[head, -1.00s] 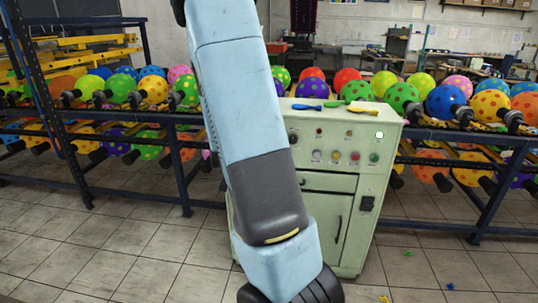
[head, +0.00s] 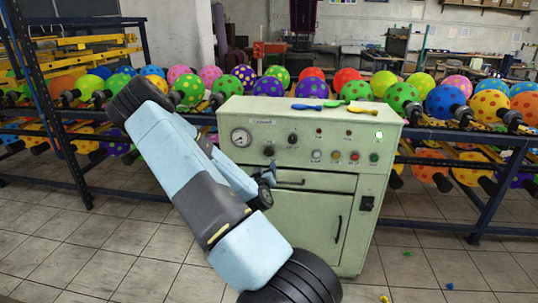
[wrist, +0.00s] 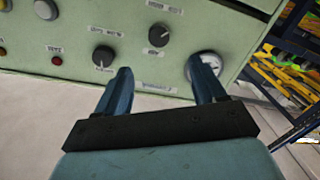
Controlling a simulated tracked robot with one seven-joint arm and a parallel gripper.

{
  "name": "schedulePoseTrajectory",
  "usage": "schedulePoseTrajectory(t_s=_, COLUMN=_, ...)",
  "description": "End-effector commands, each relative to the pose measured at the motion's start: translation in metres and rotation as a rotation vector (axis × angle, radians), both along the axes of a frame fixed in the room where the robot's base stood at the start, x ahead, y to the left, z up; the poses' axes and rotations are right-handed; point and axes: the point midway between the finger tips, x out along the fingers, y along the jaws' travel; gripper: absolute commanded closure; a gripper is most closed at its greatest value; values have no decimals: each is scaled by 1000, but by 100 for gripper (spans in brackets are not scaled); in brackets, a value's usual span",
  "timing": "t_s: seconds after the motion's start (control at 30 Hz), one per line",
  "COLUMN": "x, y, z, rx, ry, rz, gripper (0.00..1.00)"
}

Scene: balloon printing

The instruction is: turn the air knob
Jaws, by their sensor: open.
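The pale green cabinet (head: 315,215) has a front panel with a round gauge (head: 241,137), a lower dark knob (head: 269,150) and a higher dark knob (head: 292,139). I cannot read which knob is labelled air. In the wrist view the panel is upside down: the lower knob (wrist: 159,35) lies ahead between the finger lines, the higher knob (wrist: 103,56) is by the left finger, and the right finger partly covers the gauge (wrist: 203,64). My gripper (wrist: 163,72) is open and empty, touching no knob that I can see. In the head view my gripper (head: 268,176) is in front of the cabinet, below the lower knob.
Push buttons (head: 336,156) and small lights line the panel's right side. Flat balloons (head: 308,107) lie on top. Racks of dotted balloons (head: 447,101) stand behind on both sides. The tiled floor in front is mostly clear.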

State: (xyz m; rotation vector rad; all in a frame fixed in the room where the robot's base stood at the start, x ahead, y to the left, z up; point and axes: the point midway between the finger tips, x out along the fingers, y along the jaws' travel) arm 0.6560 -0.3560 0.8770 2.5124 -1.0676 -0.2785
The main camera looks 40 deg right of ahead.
Motion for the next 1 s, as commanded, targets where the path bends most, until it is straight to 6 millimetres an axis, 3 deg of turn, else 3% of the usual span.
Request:
schedulePoseTrajectory(t_s=0.27, x=5, y=-8, z=0, rx=-39, ry=-2, rz=16, gripper=30)
schedulePoseTrajectory(t_s=1.0, x=87, y=-90, z=-1, rx=-38, ry=-2, rz=15, gripper=30)
